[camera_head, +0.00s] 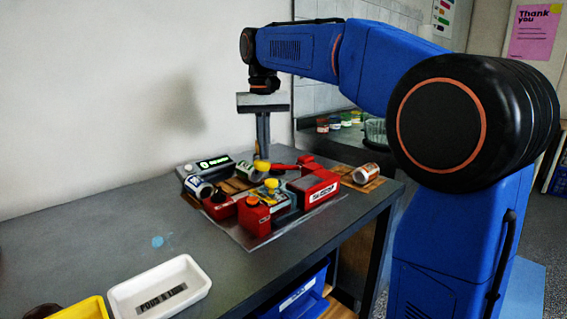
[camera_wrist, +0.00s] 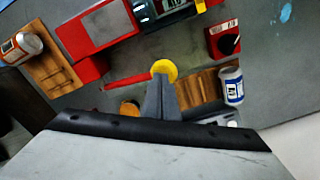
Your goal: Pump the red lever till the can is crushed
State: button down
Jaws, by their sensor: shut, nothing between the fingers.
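The red lever (camera_wrist: 125,82) is a thin bar with a yellow knob (camera_wrist: 164,69) at its end. In the head view, the lever (camera_head: 284,167) lies about level. My gripper (camera_head: 263,156) points down, its fingers shut and empty, with the tips (camera_wrist: 160,77) right at the yellow knob. I cannot tell whether they touch it. A can (camera_head: 245,169) stands just left of the fingers, partly hidden; in the wrist view an orange round end (camera_wrist: 130,107) shows beside the fingers. I cannot tell which can is in the crusher or whether it is crushed.
A blue-and-white can (camera_head: 198,187) lies at left by a box with a green display (camera_head: 214,162). Another can (camera_head: 366,172) lies on a wooden rack at right. Red-and-grey devices (camera_head: 313,187) crowd the front. A white tray (camera_head: 160,289) sits front left; the table's left is mostly clear.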

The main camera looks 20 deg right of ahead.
aim_at(261, 166)
jog(key=shift+s+a+f, duration=0.1)
jog(key=shift+a+f, duration=0.05)
jog(key=shift+f, duration=0.45)
jog(key=shift+s+a+f, duration=0.1)
jog(key=shift+a+f, duration=0.05)
jog(key=shift+f, duration=0.95)
jog(key=shift+a+f, duration=0.15)
jog(key=shift+f, duration=1.55)
jog(key=shift+w+d+r, duration=0.1)
jog(key=shift+d+r, duration=0.05)
jog(key=shift+r, duration=1.05)
jog(key=shift+w+d+r, duration=0.1)
jog(key=shift+d+r, duration=0.1)
jog(key=shift+r, duration=0.95)
jog(key=shift+d+r, duration=0.15)
jog(key=shift+r, duration=1.05)
